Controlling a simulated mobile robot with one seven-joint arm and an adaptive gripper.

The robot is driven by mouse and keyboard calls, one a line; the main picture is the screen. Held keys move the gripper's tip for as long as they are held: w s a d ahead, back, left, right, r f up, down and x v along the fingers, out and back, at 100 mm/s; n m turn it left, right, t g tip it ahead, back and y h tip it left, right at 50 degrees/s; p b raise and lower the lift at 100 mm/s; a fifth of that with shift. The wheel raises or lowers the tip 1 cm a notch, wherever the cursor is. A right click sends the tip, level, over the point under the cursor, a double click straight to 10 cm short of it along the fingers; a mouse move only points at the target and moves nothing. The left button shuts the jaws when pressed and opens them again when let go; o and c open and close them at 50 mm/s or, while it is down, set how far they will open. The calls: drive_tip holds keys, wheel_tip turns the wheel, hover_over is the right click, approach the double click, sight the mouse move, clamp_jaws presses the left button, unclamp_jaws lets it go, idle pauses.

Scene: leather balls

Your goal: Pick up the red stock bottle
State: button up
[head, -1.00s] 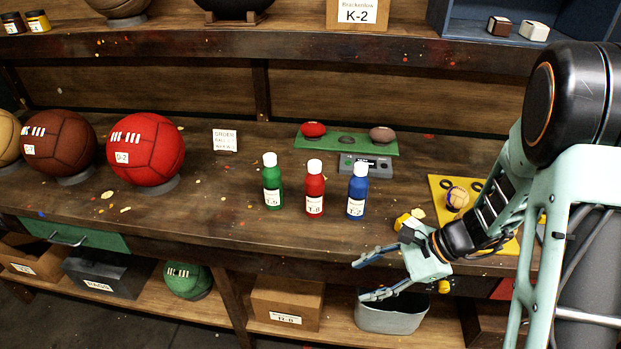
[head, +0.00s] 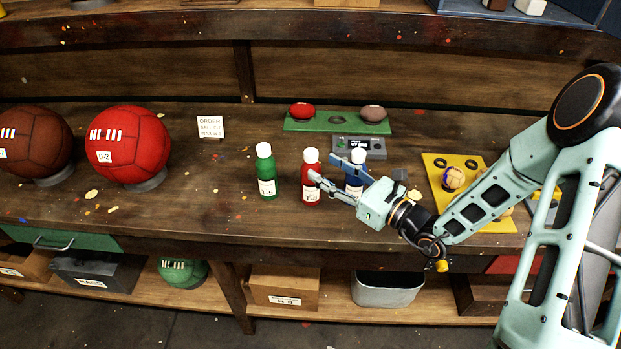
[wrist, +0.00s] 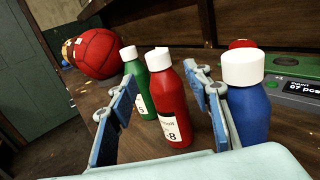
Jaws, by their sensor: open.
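The red stock bottle (head: 311,168) stands upright on the workbench between a green bottle (head: 265,176) and a blue bottle (head: 355,184). It has a white cap and a white label. My gripper (head: 326,171) is open at the red bottle's right side, and one finger partly covers the blue bottle. In the wrist view, the red bottle (wrist: 171,100) stands upright between my open fingers, somewhat ahead. The green bottle (wrist: 138,83) is behind it to the left. The blue bottle (wrist: 248,112) is close outside the right finger; I cannot tell if they touch.
A red ball (head: 127,150) sits on a stand at the left. A green board (head: 297,125) with two small domes and a grey counter device (head: 358,148) lie behind the bottles. A yellow board (head: 440,180) is at the right. The bench front left of the bottles is clear.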

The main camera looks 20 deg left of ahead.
sight(317, 161)
drive_tip(key=p+x, duration=0.1)
drive_tip(key=x, duration=0.4)
drive_tip(key=shift+w+a+r, duration=0.15)
drive_tip(key=shift+w+a, duration=0.05)
drive_tip(key=shift+a, duration=0.15)
clamp_jaws()
